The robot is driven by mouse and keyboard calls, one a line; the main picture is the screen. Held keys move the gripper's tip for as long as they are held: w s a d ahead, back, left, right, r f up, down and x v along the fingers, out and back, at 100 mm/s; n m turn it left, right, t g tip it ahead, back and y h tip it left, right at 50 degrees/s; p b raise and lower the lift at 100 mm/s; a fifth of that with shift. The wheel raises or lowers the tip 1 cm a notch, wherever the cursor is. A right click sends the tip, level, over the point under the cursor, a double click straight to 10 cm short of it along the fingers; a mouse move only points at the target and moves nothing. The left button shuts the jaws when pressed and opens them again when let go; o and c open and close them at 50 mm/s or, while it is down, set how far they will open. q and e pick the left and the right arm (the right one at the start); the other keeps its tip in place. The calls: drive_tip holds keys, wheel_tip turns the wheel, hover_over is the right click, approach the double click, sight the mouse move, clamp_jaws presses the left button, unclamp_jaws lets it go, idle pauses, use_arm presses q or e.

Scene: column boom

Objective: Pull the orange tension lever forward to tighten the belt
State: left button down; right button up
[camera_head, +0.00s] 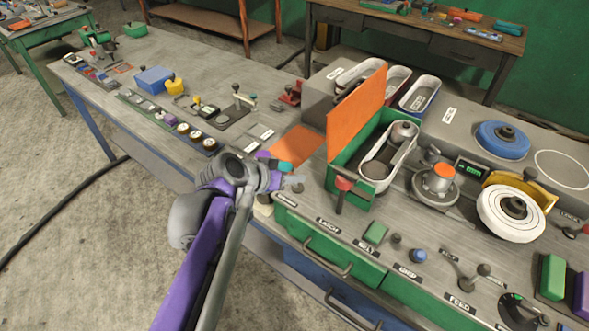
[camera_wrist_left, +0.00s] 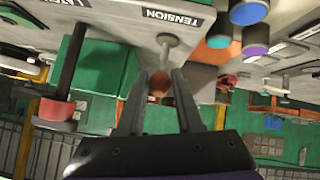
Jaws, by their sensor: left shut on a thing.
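The orange knob of the tension lever (camera_wrist_left: 157,82) sits at the tips of my left gripper (camera_wrist_left: 162,90) in the left wrist view. The gripper's two fingers close on the knob from both sides. The lever's grey shaft (camera_wrist_left: 166,50) runs from the knob to the panel by the "TENSION" label (camera_wrist_left: 172,16). In the head view, my left gripper (camera_head: 290,183) is at the left front edge of the machine bench, and the lever's knob is hidden there. The belt (camera_head: 388,155) lies inside the green housing (camera_head: 350,195), whose orange cover (camera_head: 356,110) stands open. My right gripper is out of view.
A red-knobbed lever (camera_head: 343,185) stands right of the gripper; it also shows in the left wrist view (camera_wrist_left: 58,108). Round coloured knobs (camera_wrist_left: 250,10) are close on the gripper's other side. A white wheel (camera_head: 510,212) is at the right. Small parts fill the left bench (camera_head: 140,60).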

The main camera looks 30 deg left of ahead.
use_arm(q)
drive_tip(key=shift+s+f+t, duration=0.2)
drive_tip(key=shift+s+t, duration=0.2)
drive_tip(key=shift+t, duration=0.3)
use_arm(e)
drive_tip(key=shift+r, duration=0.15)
use_arm(q)
drive_tip(key=c, duration=0.6)
unclamp_jaws()
drive_tip(key=shift+o, duration=0.2)
drive_tip(key=shift+r, duration=0.1)
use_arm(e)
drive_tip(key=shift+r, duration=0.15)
